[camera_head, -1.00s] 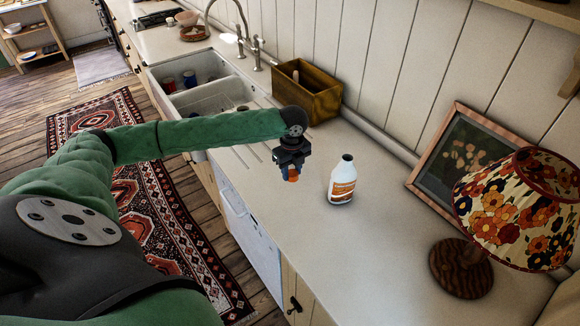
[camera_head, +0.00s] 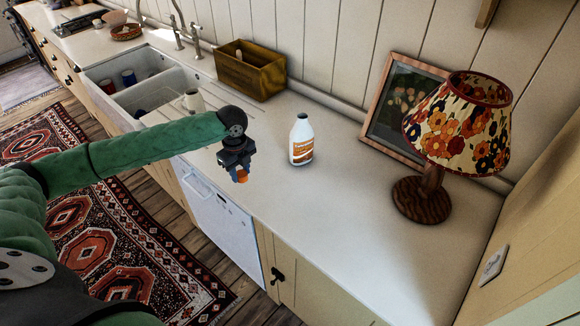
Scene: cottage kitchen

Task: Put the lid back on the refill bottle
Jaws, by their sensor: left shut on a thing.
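The refill bottle (camera_head: 301,141) is white with an orange label and a dark open neck. It stands upright on the counter, right of the middle of the view. My left gripper (camera_head: 241,177) points down near the counter's front edge, to the left of the bottle and apart from it. It is shut on a small orange lid (camera_head: 242,176), which shows between and below the fingertips. How high the lid is above the counter is hard to tell. My right gripper is not in view.
A flowered lamp (camera_head: 455,125) and a leaning framed picture (camera_head: 372,132) stand right of the bottle. A wooden box (camera_head: 250,72) is behind it, and the sink (camera_head: 150,65) lies left. The counter (camera_head: 345,220) in front of the bottle is clear.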

